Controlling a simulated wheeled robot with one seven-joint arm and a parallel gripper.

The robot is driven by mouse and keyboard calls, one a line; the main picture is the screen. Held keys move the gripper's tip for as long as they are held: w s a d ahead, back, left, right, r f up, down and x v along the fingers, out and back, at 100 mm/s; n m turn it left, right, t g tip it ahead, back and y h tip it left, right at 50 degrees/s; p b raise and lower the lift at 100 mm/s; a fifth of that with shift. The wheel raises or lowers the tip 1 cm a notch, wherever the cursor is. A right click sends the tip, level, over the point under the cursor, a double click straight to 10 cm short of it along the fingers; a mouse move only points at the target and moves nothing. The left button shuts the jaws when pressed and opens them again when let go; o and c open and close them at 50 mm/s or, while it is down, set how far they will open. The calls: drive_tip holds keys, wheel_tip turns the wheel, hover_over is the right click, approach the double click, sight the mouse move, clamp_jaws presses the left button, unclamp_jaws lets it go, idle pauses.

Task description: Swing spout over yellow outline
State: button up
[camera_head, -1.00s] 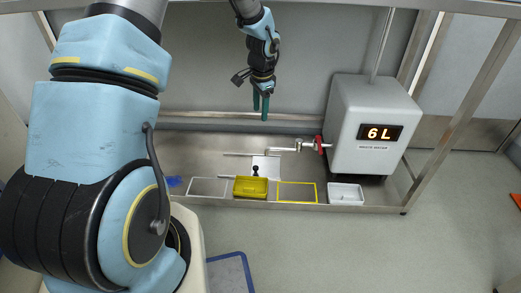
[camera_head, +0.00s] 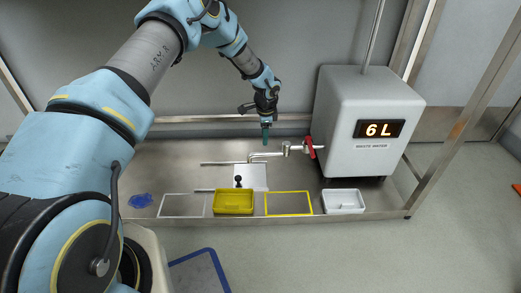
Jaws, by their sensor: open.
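The yellow outline (camera_head: 290,214) is marked on the bench near its front edge, and its inside is empty. The metal spout (camera_head: 268,154) runs left from the waste water tank's valve and bends down at its left end, behind and left of the outline. It appears to end over a white plate (camera_head: 256,176). A small black knob (camera_head: 238,181) stands by the plate, just behind the yellow tray. My gripper (camera_head: 265,135) points down with green fingers, just above and behind the spout as seen here. It holds nothing visible, and the gap between the fingers is hard to see.
The grey tank (camera_head: 366,105) reads 6 L and has a red valve handle (camera_head: 310,147). A yellow tray (camera_head: 234,203) is left of the outline, a white tray (camera_head: 343,201) right. A grey outline (camera_head: 183,217) and blue item (camera_head: 140,200) lie farther left. Thin metal bars flank the plate's left.

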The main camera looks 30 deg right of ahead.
sight(264, 153)
drive_tip(key=f+b, duration=0.1)
drive_tip(key=f, duration=0.2)
drive_tip(key=w+f+b, duration=0.1)
drive_tip(key=f, duration=0.2)
drive_tip(key=f+b, duration=0.1)
drive_tip(key=f, duration=0.3)
drive_tip(key=shift+w+d, duration=0.35)
drive_tip(key=shift+w, duration=0.05)
clamp_jaws()
idle(0.9)
